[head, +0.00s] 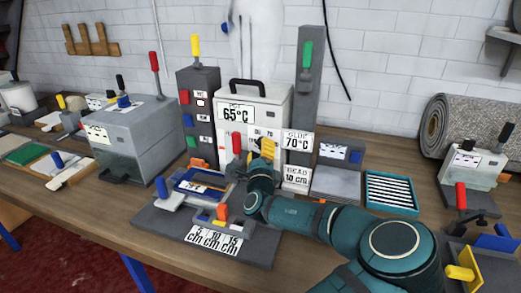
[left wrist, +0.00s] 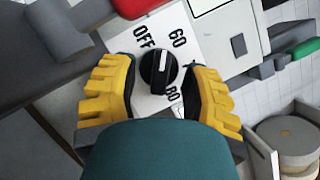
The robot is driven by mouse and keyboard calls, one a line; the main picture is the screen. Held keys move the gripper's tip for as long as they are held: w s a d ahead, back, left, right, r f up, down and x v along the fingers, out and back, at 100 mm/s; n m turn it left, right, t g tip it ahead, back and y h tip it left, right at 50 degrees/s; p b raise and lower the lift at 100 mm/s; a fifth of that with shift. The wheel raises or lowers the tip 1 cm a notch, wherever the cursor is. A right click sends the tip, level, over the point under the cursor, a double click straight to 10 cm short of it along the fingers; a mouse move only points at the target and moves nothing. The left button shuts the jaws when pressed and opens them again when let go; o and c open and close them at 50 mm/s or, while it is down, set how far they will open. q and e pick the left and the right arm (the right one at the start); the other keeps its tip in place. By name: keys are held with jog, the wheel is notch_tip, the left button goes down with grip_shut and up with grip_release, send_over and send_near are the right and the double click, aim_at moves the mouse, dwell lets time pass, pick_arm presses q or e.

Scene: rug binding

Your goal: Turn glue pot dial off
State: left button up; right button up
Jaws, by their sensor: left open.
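The glue pot (head: 262,108) is a white box with a black handle and a "65°C" sign, standing at the back of the bench. Its round black dial (left wrist: 158,72) has a white mark and sits on a white plate with OFF, 60 and a partly hidden third label. I cannot tell for certain which label the mark points to. My left gripper (head: 264,148) is at the pot's front and hides the dial in the head view. In the left wrist view its yellow fingers (left wrist: 158,92) are open, one on each side of the dial. My right gripper is not in view.
A dark grey post with a green handle (head: 306,55) stands right of the pot, and a dark post with coloured buttons (head: 199,115) stands left. A grey fixture with a blue frame (head: 203,187) lies in front. A teal tray (head: 391,191) is at right.

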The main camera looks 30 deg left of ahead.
pick_arm(q)
jog(key=shift+w+a+r, duration=0.1)
jog(key=shift+w+a, duration=0.15)
jog(key=shift+w, duration=0.1)
grip_shut()
jog(key=shift+r+n, duration=0.15)
jog(key=shift+n, duration=0.25)
jog(key=shift+p, duration=0.4)
jog(key=n+g+p, duration=0.1)
jog(key=n+p, duration=0.1)
jog(key=n, duration=0.1)
jog(key=shift+r+n+g, duration=0.1)
jog(key=shift+n+g, duration=0.2)
jog(key=shift+n+g+p, duration=0.6)
jog(key=shift+n+p, duration=0.25)
jog(key=shift+n, duration=0.55)
